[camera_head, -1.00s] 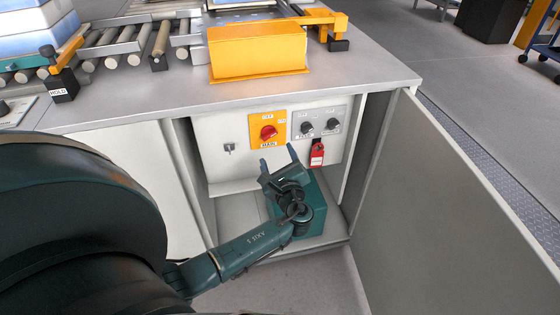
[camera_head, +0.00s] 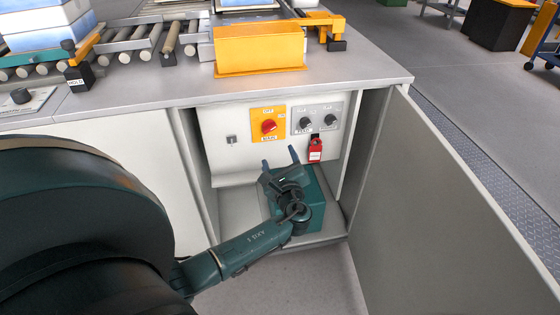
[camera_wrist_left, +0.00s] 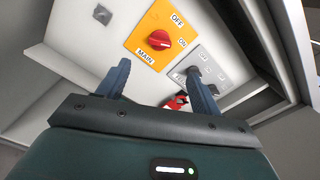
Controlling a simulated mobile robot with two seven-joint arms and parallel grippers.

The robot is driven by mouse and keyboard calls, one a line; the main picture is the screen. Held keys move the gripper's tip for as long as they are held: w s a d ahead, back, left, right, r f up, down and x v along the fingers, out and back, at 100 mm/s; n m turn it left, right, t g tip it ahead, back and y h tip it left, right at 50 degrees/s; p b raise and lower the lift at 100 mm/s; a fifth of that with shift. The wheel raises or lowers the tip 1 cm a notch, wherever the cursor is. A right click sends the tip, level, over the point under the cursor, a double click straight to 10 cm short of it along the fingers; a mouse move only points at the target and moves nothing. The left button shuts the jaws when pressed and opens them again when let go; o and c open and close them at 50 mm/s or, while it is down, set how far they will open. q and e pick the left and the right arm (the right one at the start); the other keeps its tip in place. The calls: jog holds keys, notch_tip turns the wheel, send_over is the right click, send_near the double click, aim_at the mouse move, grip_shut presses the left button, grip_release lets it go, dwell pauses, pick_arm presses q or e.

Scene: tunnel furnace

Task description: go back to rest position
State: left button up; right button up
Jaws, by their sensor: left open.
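My left gripper (camera_head: 279,158) is open and empty inside the open cabinet (camera_head: 215,235), in front of and below the control panel. Its two blue fingers also show in the left wrist view (camera_wrist_left: 157,82), apart, with nothing between them. The panel has a red main switch (camera_head: 268,126) on a yellow plate; in the left wrist view the red knob (camera_wrist_left: 159,40) lies beyond the fingers, apart from them. Two dark knobs (camera_head: 318,122) on a grey plate are to its right. A red padlock-like tag (camera_head: 315,149) hangs below them. My right gripper is not in view.
The cabinet door (camera_head: 455,210) stands open on the right. The cabinet walls flank my left forearm. Above are the worktop (camera_head: 370,70), a yellow cover (camera_head: 258,50) and rollers (camera_head: 130,48).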

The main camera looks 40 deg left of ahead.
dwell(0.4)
pick_arm(q)
jog(key=s+d+f+n+h, duration=0.4)
jog(key=s+d+h, duration=0.2)
jog(key=s+d, duration=0.15)
jog(key=s+d+f+n+h, duration=0.4)
jog(key=s+d+h, duration=0.25)
jog(key=d, duration=0.25)
jog(key=s+d+r+n+h+p, duration=0.2)
jog(key=s+d+r+n+p, duration=0.1)
jog(key=r+p, duration=0.6)
jog(key=s+d+r+n+g+h+p, duration=0.1)
jog(key=s+d+r+n+p, duration=0.3)
jog(key=r+p, duration=0.4)
jog(key=shift+s+r+n+h+p, duration=0.35)
jog(key=shift+s+n+h+p, duration=0.45)
jog(key=shift+n, duration=0.4)
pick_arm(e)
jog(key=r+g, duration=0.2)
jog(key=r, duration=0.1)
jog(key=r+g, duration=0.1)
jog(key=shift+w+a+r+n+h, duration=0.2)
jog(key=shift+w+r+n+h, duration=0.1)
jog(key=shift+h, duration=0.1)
pick_arm(q)
jog(key=shift+w+f, duration=0.1)
jog(key=shift+f, duration=0.15)
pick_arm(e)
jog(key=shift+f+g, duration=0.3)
